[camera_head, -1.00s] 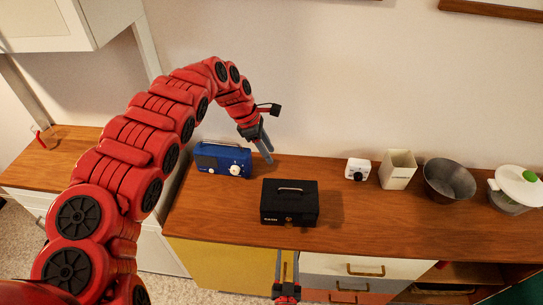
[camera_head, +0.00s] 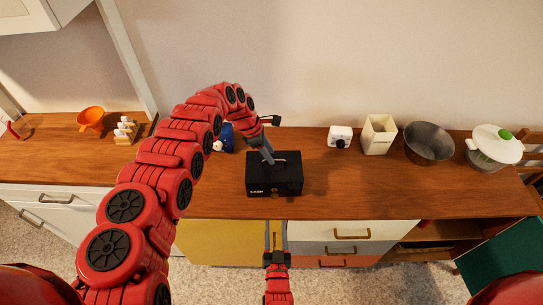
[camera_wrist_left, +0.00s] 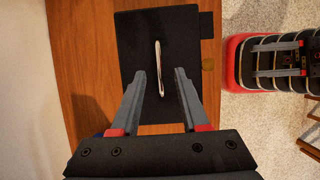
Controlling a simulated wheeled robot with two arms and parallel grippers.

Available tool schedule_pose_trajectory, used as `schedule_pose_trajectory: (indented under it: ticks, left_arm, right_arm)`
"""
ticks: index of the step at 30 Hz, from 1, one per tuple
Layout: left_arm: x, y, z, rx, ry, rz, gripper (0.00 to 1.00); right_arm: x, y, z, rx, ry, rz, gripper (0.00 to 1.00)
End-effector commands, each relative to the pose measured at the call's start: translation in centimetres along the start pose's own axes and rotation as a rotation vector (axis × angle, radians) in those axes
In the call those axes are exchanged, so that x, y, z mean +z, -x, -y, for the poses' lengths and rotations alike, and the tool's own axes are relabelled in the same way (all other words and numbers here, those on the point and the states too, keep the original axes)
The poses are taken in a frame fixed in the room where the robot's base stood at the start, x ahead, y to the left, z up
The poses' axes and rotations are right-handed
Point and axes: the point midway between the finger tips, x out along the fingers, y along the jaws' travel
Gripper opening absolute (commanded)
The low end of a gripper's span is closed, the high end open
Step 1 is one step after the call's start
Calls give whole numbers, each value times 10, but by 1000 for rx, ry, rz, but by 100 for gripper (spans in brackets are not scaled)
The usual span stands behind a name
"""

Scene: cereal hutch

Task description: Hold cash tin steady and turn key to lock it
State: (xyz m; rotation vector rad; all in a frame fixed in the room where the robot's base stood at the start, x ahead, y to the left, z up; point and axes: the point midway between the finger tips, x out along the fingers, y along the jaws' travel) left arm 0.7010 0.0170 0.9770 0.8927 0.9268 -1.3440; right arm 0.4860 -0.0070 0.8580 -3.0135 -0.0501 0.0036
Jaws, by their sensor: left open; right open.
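The black cash tin (camera_head: 274,182) sits shut on the wooden counter top. Its lid (camera_wrist_left: 135,30) and silver handle (camera_wrist_left: 158,65) fill the middle of the left wrist view. My left gripper (camera_head: 270,158) is over the tin; in the wrist view its open fingers (camera_wrist_left: 158,75) lie to either side of the handle. I cannot tell whether they touch the lid. A small brass-coloured piece (camera_wrist_left: 208,64) shows at the tin's front side; I cannot tell if it is the key. My right gripper (camera_head: 276,250) is open and empty, below the tin in front of the cabinet.
A blue radio (camera_head: 226,138) is partly hidden behind my left arm. A white timer-like box (camera_head: 340,137), cream canister (camera_head: 379,135), metal bowl (camera_head: 429,143) and lidded white pot (camera_head: 494,147) stand to the right. The counter (camera_head: 350,190) right of the tin is clear.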

Motion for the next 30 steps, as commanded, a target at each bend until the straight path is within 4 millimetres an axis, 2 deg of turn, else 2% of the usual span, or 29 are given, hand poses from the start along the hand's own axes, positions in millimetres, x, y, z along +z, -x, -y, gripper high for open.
schedule_pose_trajectory:
  ticks: [7, 19, 26, 27, 30]
  left_arm:
    - [1, -19, 0, 2, -2, 0, 45]
    - [-1, -22, 0, 3, -1, -3, 45]
    - [-1, -22, 0, 3, -1, -3, 4]
    - [-1, -22, 0, 3, -1, -3, 0]
    - [-1, -22, 0, 3, -1, -3, 0]
  right_arm:
    - [0, 0, 0, 0, 0, 0, 50]
    - [0, 0, 0, 0, 0, 0, 50]
    - [0, 0, 0, 0, 0, 0, 50]
    - [0, 0, 0, 0, 0, 0, 50]
    - [0, 0, 0, 0, 0, 0, 50]
